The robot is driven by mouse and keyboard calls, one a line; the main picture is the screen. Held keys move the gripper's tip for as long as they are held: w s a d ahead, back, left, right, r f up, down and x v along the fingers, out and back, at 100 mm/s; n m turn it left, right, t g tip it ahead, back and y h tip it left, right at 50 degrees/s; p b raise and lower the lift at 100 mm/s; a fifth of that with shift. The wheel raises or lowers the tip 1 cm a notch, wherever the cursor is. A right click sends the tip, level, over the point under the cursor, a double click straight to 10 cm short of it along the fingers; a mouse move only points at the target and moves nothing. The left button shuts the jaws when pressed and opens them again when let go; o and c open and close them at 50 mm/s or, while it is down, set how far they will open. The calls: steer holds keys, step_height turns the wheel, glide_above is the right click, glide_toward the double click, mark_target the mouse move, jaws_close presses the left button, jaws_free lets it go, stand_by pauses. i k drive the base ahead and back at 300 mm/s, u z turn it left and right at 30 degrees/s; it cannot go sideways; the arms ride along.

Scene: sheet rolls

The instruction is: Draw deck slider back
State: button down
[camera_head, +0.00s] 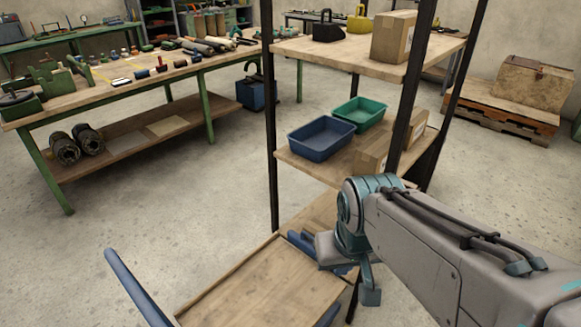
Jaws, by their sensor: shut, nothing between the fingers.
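A flat wooden deck (240,287) with a raised wooden edge lies low in the foreground, cut off by the bottom of the frame. A long blue bar (137,288) runs along its left. Blue parts (301,243) show at its far right corner. I cannot make out a separate slider on it. My gripper (370,294) hangs below the teal wrist, right of the deck. It is shut and empty. My arm hides part of the area behind it, and I cannot tell whether the gripper touches anything.
A shelf rack with dark posts (270,150) stands just beyond the deck. It holds a blue bin (321,138), a green bin (359,113) and cardboard boxes (392,37). A green-legged workbench (120,92) stands at left. Open floor (180,215) lies between bench and deck.

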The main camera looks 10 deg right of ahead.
mark_target(300, 241)
steer(key=z, duration=0.15)
steer(key=k, duration=0.5)
steer(key=z, duration=1.7)
steer(key=i, duration=1.85)
steer(key=u, duration=3.1)
steer(key=i, duration=0.35)
steer(key=u, duration=0.05)
